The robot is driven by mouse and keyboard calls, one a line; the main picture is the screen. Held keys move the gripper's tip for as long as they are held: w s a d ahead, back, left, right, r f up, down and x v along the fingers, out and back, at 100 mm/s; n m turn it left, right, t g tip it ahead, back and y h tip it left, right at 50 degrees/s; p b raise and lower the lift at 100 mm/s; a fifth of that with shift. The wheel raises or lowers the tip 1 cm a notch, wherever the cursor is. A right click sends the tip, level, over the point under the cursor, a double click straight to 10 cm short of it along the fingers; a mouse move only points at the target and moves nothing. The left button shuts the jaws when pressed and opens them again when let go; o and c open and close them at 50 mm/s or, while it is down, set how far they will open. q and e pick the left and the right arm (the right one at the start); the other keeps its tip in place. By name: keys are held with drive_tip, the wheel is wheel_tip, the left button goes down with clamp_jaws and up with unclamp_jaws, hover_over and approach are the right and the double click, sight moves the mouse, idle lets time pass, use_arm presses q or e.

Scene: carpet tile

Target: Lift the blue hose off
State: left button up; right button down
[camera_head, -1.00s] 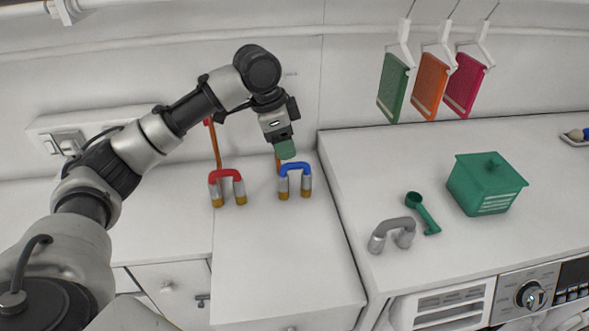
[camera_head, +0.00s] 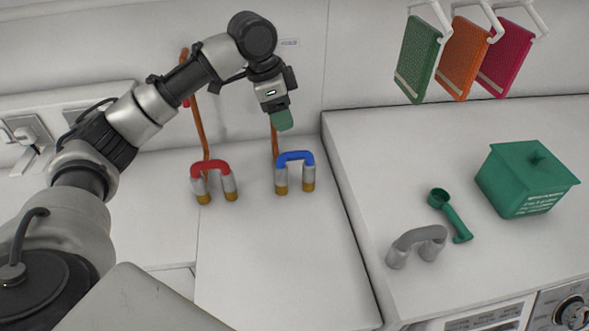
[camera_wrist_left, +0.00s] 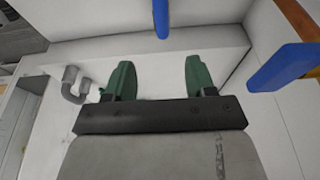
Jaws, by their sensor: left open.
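The blue hose (camera_head: 295,157) is a short U-shaped bend, standing arch up on silver and brass-coloured ends on the white surface at the back. My left gripper (camera_head: 282,121) has green fingertips and is just above and behind the blue arch in the picture, apart from it. In the left wrist view the jaws (camera_wrist_left: 161,78) are open with nothing between them. Blue pieces show there, one at the right (camera_wrist_left: 284,67) and one at the top between the fingers' directions (camera_wrist_left: 160,18); I cannot tell how they join. My right gripper is not in view.
A similar red hose (camera_head: 210,168) stands left of the blue one. Copper pipes (camera_head: 200,125) rise behind them. On the right counter are a grey hose (camera_head: 416,240), a green scoop (camera_head: 450,215) and a green box (camera_head: 524,183). Coloured boards (camera_head: 463,58) hang above. The white surface in front is clear.

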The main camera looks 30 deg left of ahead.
sight(294, 152)
use_arm(q)
drive_tip(key=f+b, duration=0.2)
drive_tip(key=f, duration=0.1)
drive_tip(key=shift+w+a+f, duration=0.1)
drive_tip(key=shift+w+f, duration=0.1)
drive_tip(key=shift+f, duration=0.1)
drive_tip(key=shift+f+b, duration=0.15)
drive_tip(key=shift+b, duration=0.15)
drive_tip(key=shift+w+f, duration=0.1)
drive_tip(key=shift+f, duration=0.2)
drive_tip(key=x, duration=0.4)
drive_tip(key=shift+f+p, duration=0.2)
drive_tip(key=shift+p, duration=0.2)
drive_tip(key=x, duration=0.2)
drive_tip(key=p+x, duration=0.1)
drive_tip(key=x, duration=0.1)
drive_tip(key=shift+w+d+f, duration=0.1)
drive_tip(key=shift+d+f, duration=0.2)
drive_tip(key=shift+d, duration=0.15)
drive_tip(key=shift+w+f, duration=0.1)
drive_tip(key=shift+f, duration=0.25)
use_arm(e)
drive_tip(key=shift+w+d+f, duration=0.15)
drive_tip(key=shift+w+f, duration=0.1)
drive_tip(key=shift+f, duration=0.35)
use_arm(q)
drive_tip(key=shift+c, duration=0.4)
clamp_jaws()
